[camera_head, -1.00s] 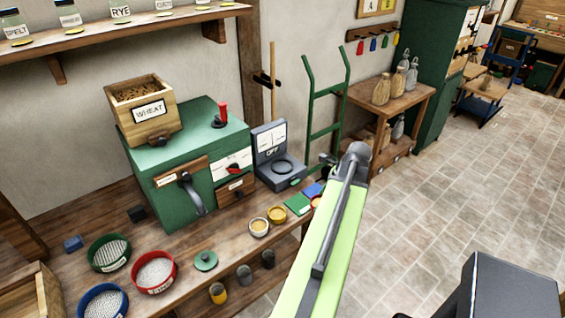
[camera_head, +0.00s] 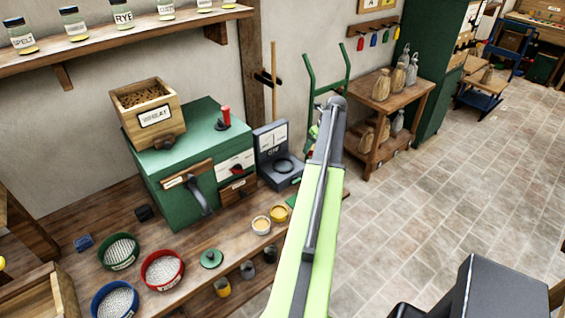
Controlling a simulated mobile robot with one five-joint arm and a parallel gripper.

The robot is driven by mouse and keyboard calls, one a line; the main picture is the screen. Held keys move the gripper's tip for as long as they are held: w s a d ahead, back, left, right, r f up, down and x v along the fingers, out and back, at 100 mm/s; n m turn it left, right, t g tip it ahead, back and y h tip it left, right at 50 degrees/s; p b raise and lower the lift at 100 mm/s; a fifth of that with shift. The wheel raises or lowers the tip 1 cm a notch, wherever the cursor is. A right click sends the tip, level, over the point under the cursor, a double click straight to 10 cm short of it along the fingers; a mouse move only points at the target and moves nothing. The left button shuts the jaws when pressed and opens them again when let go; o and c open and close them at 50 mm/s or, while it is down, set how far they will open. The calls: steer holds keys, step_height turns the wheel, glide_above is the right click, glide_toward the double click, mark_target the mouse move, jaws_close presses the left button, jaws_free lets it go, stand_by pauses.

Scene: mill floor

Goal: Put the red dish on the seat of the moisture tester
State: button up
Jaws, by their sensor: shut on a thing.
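The moisture tester (camera_head: 268,143) is a grey unit with an upright display panel, standing on the bench right of the green mill. Its seat (camera_head: 284,167) is a dark round ring on the low base, and I see nothing on it. I cannot make out the red dish; my green arm covers the bench's right end. My gripper is hidden behind the arm, so its jaws and what they hold do not show.
Red (camera_head: 162,269), green (camera_head: 119,251) and blue (camera_head: 115,300) sieves lie at the front left. A green hand truck (camera_head: 310,85) leans behind.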

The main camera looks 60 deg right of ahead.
steer(key=shift+w+d+r+m, duration=0.2)
steer(key=shift+w+d, duration=0.25)
steer(key=shift+d, duration=0.05)
steer(key=shift+w+d+r+m, duration=0.15)
steer(key=shift+w+d+m, duration=0.05)
steer(key=shift+w+d, duration=0.25)
steer(key=b, duration=0.7)
glide_toward(282, 165)
steer(key=shift+w+d+f, duration=0.25)
steer(key=shift+w+d, duration=0.05)
steer(key=shift+w, duration=0.1)
steer(key=shift+w+d+f, duration=0.25)
steer(key=shift+w, duration=0.2)
steer(key=shift+w+a, duration=0.2)
steer(key=shift+w, duration=0.2)
step_height(282, 165, down, 4)
steer(key=b, duration=0.4)
steer(key=shift+f, duration=0.25)
steer(key=o, duration=1.6)
steer(key=shift+r, duration=0.1)
steer(key=shift+c, duration=0.2)
